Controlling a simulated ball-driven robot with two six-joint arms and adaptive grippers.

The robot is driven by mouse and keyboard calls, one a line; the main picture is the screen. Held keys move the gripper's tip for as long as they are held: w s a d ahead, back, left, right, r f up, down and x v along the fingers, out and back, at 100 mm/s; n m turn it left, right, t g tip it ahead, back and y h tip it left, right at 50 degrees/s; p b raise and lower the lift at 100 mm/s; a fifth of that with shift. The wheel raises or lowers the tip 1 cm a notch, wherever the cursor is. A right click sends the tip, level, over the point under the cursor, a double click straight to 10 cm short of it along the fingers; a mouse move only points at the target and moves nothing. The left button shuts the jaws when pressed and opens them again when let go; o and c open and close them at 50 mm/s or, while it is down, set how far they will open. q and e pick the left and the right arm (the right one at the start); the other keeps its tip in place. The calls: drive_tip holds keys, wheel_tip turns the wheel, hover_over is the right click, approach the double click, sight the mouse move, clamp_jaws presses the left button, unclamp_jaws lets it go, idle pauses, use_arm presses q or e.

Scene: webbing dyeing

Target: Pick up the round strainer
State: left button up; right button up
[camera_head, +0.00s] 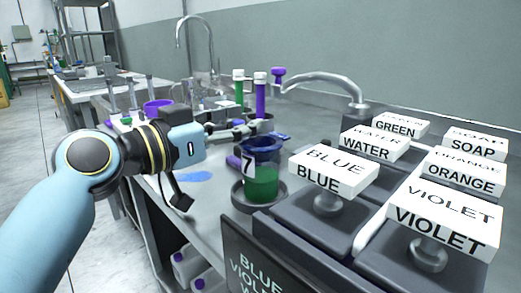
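A dark blue round piece (262,146), which looks like the round strainer, sits at the top of a clear beaker (248,168) marked 7 that holds green liquid. A small blue tab shows at its upper right. My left gripper (225,165) reaches in from the left, with its fingers spread apart. One finger extends behind the beaker's left side and the other hangs lower left. No object shows held between them. I cannot tell whether a finger touches the beaker or strainer. My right gripper is not in view.
The beaker stands in a dark round dish (240,196). Labelled blocks such as BLUE (333,174) and VIOLET (444,222) crowd the right. A faucet (325,84) and capped green and purple tubes (260,95) stand behind. A blue spill (194,177) lies on the counter.

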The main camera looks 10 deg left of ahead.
use_arm(q)
clamp_jaws()
drive_tip(key=shift+r, duration=0.1)
idle(0.5)
